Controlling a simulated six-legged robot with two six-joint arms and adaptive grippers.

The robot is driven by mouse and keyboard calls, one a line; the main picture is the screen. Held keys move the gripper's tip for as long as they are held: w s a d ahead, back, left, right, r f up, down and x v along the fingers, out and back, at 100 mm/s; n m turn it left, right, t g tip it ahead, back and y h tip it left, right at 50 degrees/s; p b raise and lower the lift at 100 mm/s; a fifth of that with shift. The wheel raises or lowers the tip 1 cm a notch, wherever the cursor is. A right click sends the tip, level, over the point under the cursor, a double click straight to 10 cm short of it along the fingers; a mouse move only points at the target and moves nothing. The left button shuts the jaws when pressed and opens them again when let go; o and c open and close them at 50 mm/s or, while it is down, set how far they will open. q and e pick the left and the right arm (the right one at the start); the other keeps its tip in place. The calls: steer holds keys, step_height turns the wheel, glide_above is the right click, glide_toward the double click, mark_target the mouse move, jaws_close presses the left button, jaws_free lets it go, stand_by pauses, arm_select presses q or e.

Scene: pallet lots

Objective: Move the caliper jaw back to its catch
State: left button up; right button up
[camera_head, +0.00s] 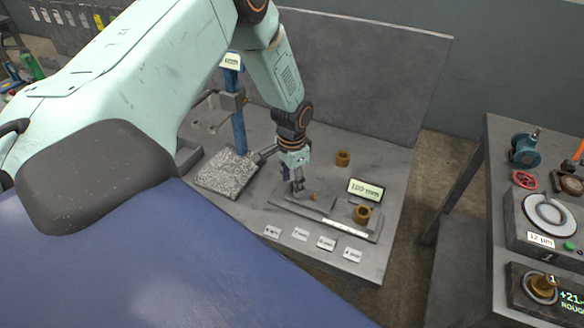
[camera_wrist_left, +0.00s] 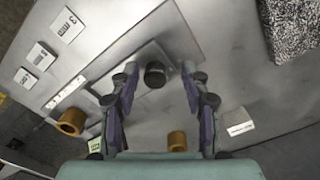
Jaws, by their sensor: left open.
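The caliper (camera_head: 345,229) is a long grey bar lying along the front part of the grey table, with a pale scale strip. A small display (camera_head: 366,189) reading about 120 mm stands behind it. My left gripper (camera_head: 297,189) points down over the bar's left part. In the wrist view the left gripper (camera_wrist_left: 158,85) has its fingers spread, with a dark round knob (camera_wrist_left: 155,74) between them and a gap on both sides. The knob seems to sit on the caliper's jaw piece. I cannot make out the catch. My right gripper does not show.
Brass rings stand behind the bar (camera_head: 343,158) and by its right end (camera_head: 362,214). A speckled granite plate (camera_head: 228,172) and a blue post (camera_head: 238,118) stand left. Several small label cards (camera_head: 300,234) line the front. Another bench (camera_head: 500,160) stands right across a gap.

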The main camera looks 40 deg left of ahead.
arm_select(q)
steer(key=shift+w+d, duration=0.1)
steer(key=shift+d, duration=0.15)
steer(key=shift+r, duration=0.55)
step_height(320, 180, up, 11)
steer(key=shift+f, duration=0.15)
